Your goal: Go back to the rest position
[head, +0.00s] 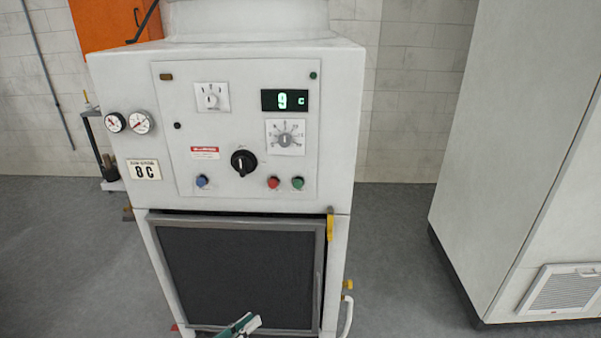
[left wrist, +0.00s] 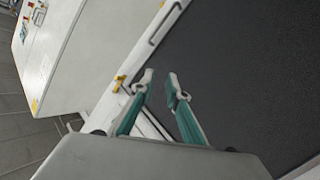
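The ozone washer (head: 245,130) stands straight ahead, a white cabinet with a control panel (head: 235,130). Its dark door (head: 240,270) appears closed in the head view. My left gripper (head: 247,325) shows only as a green and white tip at the bottom edge, in front of the lower door. In the left wrist view its two green fingers with white tips (left wrist: 160,84) stand apart with nothing between them. The dark door panel (left wrist: 240,75) and its handle (left wrist: 165,22) lie beyond them. My right gripper is in neither view.
A large white cabinet (head: 510,140) stands to the right, with a vent grille (head: 565,290) low on it. Grey floor (head: 395,250) is open between it and the washer. A yellow lever (head: 330,226) sticks out at the door's upper right corner. More open floor lies left.

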